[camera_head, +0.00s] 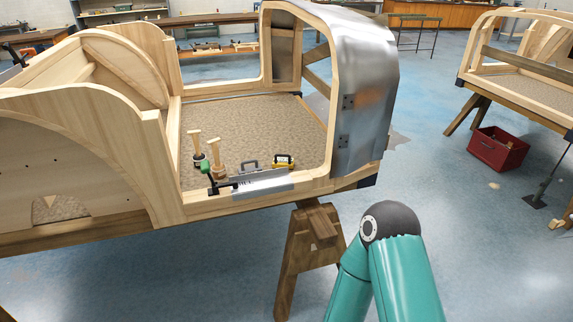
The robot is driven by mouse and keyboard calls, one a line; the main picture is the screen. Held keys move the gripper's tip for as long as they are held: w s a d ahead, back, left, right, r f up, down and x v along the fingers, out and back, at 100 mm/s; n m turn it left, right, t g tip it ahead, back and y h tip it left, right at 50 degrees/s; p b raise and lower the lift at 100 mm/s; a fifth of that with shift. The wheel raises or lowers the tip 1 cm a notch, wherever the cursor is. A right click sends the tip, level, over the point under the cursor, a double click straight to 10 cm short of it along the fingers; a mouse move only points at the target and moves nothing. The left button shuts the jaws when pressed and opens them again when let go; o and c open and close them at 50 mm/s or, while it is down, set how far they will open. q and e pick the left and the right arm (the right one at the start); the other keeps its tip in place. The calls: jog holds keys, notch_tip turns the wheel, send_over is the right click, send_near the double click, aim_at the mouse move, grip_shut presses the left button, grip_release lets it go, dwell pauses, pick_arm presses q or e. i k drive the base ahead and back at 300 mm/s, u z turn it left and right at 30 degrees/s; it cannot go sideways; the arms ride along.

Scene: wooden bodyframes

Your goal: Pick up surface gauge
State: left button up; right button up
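A group of small tools sits at the near right corner of the wooden bodyframe (258,198). I cannot tell for sure which one is the surface gauge. Two tools have upright pale wooden handles, one at the left (196,143) and one nearer (215,155). A green-topped black clamp-like tool (215,183) is on the near rail. A small grey tool with a dark handle (249,167) and a yellow and black tool (284,162) stand behind a silver metal strip (263,187). A teal arm of mine is at the lower right, apart from the tools. Neither gripper shows.
A wooden trestle (300,250) supports the bodyframe. A curved metal panel (365,90) covers its right side. A second bodyframe (520,75) and a red crate (497,148) are at the right. Benches line the back.

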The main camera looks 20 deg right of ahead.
aim_at(277, 162)
jog(key=u, duration=0.05)
jog(key=i, duration=1)
jog(key=z, duration=0.05)
